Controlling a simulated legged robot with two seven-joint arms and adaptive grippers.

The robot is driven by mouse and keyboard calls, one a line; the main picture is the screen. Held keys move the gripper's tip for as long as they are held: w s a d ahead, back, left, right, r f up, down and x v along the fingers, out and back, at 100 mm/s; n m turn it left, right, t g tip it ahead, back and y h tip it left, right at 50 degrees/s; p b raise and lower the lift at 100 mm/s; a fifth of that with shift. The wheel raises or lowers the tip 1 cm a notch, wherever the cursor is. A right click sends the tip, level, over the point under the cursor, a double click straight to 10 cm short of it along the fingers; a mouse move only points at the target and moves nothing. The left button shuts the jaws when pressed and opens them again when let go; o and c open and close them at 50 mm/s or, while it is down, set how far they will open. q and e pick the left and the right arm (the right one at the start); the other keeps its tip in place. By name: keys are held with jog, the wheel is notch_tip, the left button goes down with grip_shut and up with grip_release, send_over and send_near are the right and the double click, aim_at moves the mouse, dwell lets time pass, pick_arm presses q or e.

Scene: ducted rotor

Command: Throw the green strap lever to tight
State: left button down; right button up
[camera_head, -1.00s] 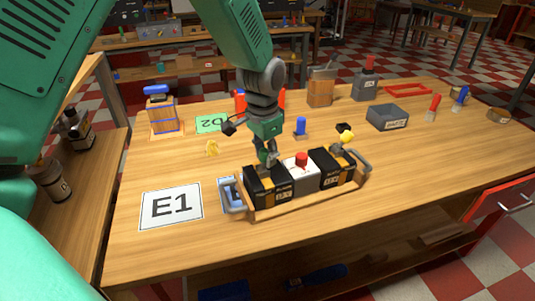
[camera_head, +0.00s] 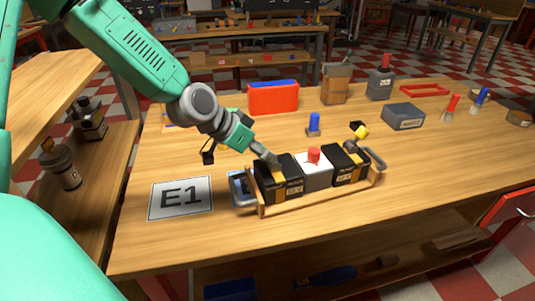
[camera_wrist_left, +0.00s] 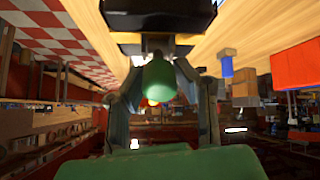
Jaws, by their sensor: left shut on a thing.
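My left gripper (camera_head: 272,158) is shut at the top of the left black battery box (camera_head: 280,178), coming in low from the left. In the left wrist view, a green lever knob (camera_wrist_left: 160,80) sits between the two fingers (camera_wrist_left: 158,85), so the gripper is shut on the green strap lever. The fingers hide the green lever in the head view. The box stands in a wooden tray (camera_head: 312,202) with metal end handles. A yellow-knobbed lever (camera_head: 360,131) stands on the right black box (camera_head: 349,166). My right gripper is out of view.
A white box with a red knob (camera_head: 313,155) stands between the black boxes. An E1 card (camera_head: 181,197) lies left of the tray. A blue peg (camera_head: 314,124), a grey box (camera_head: 403,116) and a red bin (camera_head: 273,97) stand farther back. The table front is clear.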

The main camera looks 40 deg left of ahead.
pick_arm(q)
jog(key=shift+s+f, duration=0.15)
dwell(0.4)
jog(key=c, duration=1.3)
grip_release()
jog(key=shift+o, duration=0.2)
jog(key=shift+a, duration=0.1)
jog(key=shift+s+a+r, duration=0.15)
jog(key=shift+s+r, duration=0.05)
jog(key=shift+r, duration=0.15)
jog(key=v, duration=0.6)
jog(key=shift+s+a, duration=0.25)
jog(key=shift+s, duration=0.1)
